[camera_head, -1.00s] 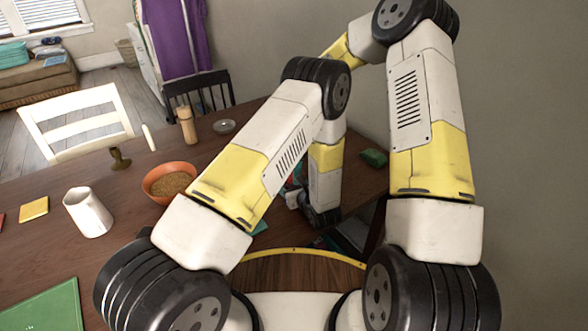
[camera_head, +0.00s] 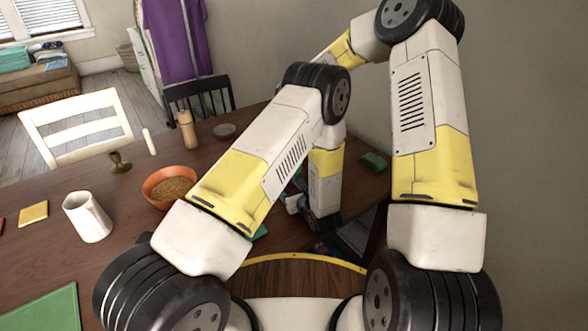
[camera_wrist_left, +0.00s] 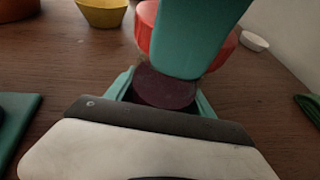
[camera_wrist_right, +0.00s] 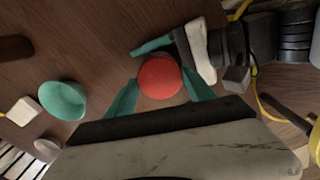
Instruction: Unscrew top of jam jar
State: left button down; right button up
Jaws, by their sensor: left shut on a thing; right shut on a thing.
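The jam jar (camera_wrist_left: 165,88) shows as a dark purple body between the teal fingers of my left gripper (camera_wrist_left: 165,92), which is shut on it. Its round red lid (camera_wrist_left: 147,30) is above the body, partly hidden by a teal finger of my right gripper. In the right wrist view the lid (camera_wrist_right: 160,78) sits between the two teal fingers of my right gripper (camera_wrist_right: 160,84), which is shut on it. My left gripper lies just beyond it there. In the head view my arms mostly hide the jar and both grippers. I cannot tell whether the lid is loose.
On the table are an orange bowl (camera_head: 158,187) of grain, a white pitcher (camera_head: 86,217), a brown mill (camera_head: 187,130), a small grey dish (camera_head: 224,131) and a green item (camera_head: 374,161). A white chair (camera_head: 70,125) stands at the far side. A wall is close on the right.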

jog(key=shift+r, duration=2)
pick_arm(q)
jog(key=shift+c, duration=1.4)
grip_release()
jog(key=shift+s, duration=0.1)
